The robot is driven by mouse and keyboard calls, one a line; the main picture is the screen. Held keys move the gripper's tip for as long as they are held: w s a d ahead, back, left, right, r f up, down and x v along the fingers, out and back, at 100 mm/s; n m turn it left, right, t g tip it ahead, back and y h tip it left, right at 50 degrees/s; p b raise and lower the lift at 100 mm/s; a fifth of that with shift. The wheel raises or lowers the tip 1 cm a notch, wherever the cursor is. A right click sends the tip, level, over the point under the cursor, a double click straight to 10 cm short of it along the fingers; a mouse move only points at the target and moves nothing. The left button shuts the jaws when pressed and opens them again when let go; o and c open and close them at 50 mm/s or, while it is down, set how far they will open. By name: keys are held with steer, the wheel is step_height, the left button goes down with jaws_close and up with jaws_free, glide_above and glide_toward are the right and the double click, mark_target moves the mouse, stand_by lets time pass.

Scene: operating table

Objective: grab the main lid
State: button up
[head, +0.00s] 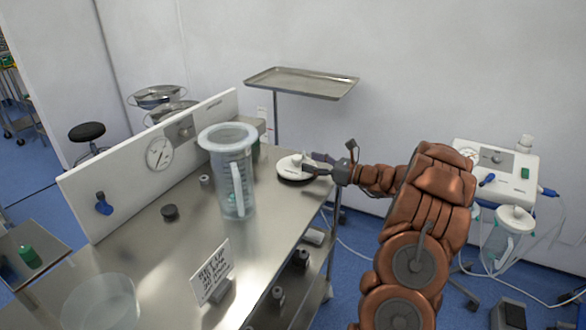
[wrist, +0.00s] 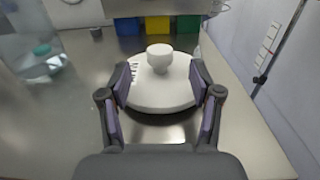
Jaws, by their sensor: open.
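The main lid (head: 291,164) is a round white disc with a raised knob on top. It lies near the right edge of the metal table, and in the wrist view (wrist: 160,92) it sits between my fingers. My gripper (head: 310,163) is open, and in the wrist view (wrist: 161,84) its two fingers stand apart on either side of the knob, over the lid. I cannot tell whether the fingers touch the lid.
A tall clear canister (head: 233,178) stands left of the lid on the table (head: 165,265). A small sign (head: 212,272) stands at the front. Blue, yellow and green blocks (wrist: 158,25) sit beyond the lid. A steel tray stand (head: 300,82) is behind.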

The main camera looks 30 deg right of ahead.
mark_target(297, 157)
steer(key=shift+x, duration=2.75)
steer(key=shift+c, duration=0.3)
steer(key=shift+a, duration=0.1)
jaws_close()
